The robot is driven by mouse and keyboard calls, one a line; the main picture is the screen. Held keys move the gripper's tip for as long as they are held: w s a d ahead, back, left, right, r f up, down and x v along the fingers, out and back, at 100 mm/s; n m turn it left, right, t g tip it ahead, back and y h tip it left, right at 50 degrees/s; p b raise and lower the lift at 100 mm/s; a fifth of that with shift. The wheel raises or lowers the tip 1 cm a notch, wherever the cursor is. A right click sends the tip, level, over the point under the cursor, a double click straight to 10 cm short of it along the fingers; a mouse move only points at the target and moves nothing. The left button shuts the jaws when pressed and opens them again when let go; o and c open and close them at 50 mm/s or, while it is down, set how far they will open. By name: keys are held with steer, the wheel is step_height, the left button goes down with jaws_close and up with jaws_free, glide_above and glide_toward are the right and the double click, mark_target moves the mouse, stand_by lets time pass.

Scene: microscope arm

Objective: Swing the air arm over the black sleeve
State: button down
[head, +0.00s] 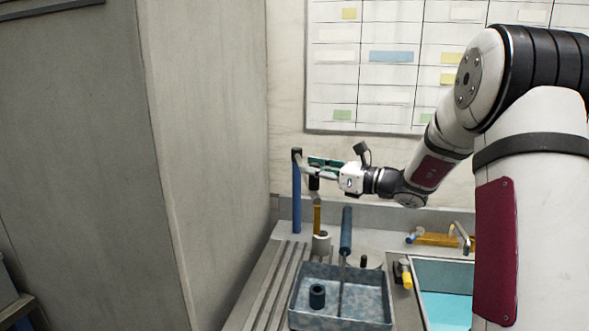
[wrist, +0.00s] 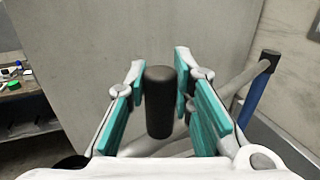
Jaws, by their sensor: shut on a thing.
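The air arm (head: 309,169) is a pale bar running from the black cap of an upright blue post (head: 297,200). In the wrist view the bar runs right to that blue post (wrist: 253,98). A black cylindrical grip (wrist: 159,102) hangs at the bar's free end; it also shows in the head view (head: 314,184). My gripper (head: 318,170), with teal pads in the wrist view (wrist: 160,85), is shut on this grip. A dark hollow cylinder (head: 317,296) stands in the blue-grey tray, below and apart from my gripper. I cannot tell if it is the black sleeve.
The tray (head: 372,318) sits on the counter, with a blue cylinder on a thin rod (head: 346,232) rising by it. A sink (head: 445,297) lies right. A tall grey cabinet (head: 215,150) closes off the left.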

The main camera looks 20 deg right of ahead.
steer(key=shift+d+r, duration=0.1)
steer(key=shift+d, duration=0.3)
steer(key=c, duration=1.4)
jaws_free()
steer(key=shift+o, duration=0.2)
steer(key=shift+s, duration=0.15)
steer(key=v, duration=1.1)
steer(key=shift+s+d, duration=0.25)
steer(key=shift+s, duration=0.05)
